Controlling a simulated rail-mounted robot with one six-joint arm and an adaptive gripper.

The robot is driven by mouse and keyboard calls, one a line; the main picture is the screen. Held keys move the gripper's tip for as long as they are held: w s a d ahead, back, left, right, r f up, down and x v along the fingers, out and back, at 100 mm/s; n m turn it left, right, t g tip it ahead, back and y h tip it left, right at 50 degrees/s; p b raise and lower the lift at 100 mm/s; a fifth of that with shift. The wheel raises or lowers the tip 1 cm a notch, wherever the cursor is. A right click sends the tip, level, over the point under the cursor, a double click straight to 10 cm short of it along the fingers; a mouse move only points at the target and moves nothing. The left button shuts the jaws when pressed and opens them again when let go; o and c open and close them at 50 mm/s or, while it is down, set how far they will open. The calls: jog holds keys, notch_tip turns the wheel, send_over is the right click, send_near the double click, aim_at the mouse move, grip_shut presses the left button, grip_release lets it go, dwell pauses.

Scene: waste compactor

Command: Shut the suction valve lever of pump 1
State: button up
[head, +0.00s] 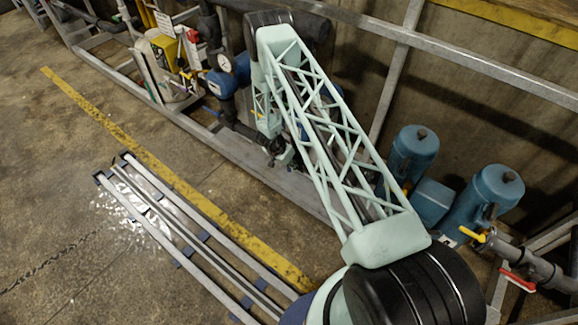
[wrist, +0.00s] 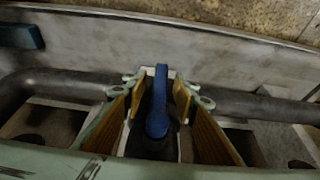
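A blue lever (wrist: 159,105) sits on a dark valve body on a grey pipe in the wrist view. It points toward the top of the picture, across the pipe. My gripper (wrist: 158,92) has its two yellow-padded fingers apart, one on each side of the lever. A narrow gap shows on both sides, so neither finger appears to touch it. In the head view my gripper (head: 275,150) is low by the pipework behind the steel frame, partly hidden by my arm. The lever cannot be made out there, and no label shows that it belongs to pump 1.
A pale steel beam (wrist: 150,45) runs behind the lever, with another blue part (wrist: 20,37) at left. A blue motor (head: 412,155), a yellow lever (head: 472,236) and a red lever (head: 517,280) stand at right.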

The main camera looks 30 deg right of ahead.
dwell(0.3)
jog(key=shift+f, duration=0.1)
grip_shut()
